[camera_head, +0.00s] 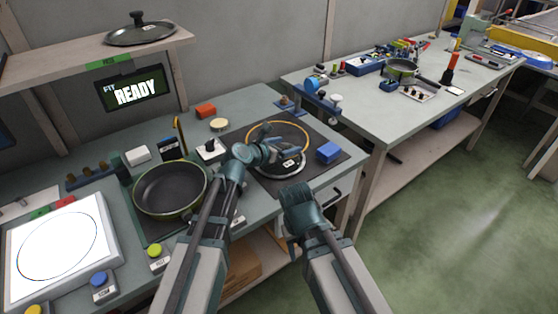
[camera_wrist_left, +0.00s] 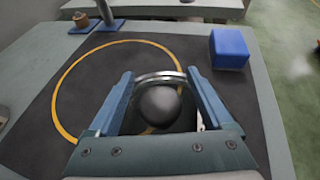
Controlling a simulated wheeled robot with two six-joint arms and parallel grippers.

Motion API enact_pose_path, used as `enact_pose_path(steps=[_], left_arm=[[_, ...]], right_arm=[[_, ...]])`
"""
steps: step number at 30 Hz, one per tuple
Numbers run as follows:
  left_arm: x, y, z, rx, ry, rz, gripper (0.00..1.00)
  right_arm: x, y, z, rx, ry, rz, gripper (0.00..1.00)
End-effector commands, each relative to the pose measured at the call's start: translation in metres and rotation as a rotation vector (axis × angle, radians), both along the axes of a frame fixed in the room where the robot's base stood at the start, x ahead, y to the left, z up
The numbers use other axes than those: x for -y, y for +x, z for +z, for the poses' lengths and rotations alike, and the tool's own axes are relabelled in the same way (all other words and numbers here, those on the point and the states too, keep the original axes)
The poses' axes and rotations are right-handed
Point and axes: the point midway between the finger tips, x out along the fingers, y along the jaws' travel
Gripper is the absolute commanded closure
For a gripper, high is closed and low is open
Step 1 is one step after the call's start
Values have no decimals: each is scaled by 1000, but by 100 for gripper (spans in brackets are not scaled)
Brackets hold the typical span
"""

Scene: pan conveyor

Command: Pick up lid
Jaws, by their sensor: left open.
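A lid (camera_head: 292,170) with a bright metal rim lies on the dark mat, within or over the yellow ring, largely covered by my left gripper in the head view. In the left wrist view its round dark knob (camera_wrist_left: 160,103) sits between my fingers, with part of the metal rim behind it. My left gripper (camera_head: 288,152) is open, one blue finger on each side of the knob; I cannot tell whether they touch it. My right arm shows at the lower middle of the head view, but its fingers do not show.
A blue block (camera_head: 329,152) stands right of the ring; it also shows in the left wrist view (camera_wrist_left: 229,48). A green-rimmed pan (camera_head: 170,190) sits to the left. Another lid (camera_head: 140,30) rests on the shelf (camera_head: 60,62). A second bench (camera_head: 360,99) stands at the right.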

Motion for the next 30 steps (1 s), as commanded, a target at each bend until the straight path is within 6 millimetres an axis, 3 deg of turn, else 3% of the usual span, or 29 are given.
enact_pose_path(steps=[2,16,30], left_arm=[[0,0,1,0,0,0,18],[0,-1,0,0,0,0,100],[-1,0,4,0,0,0,100]], right_arm=[[0,0,0,0,0,0,50],[0,0,0,0,0,0,50],[0,0,4,0,0,0,50]])
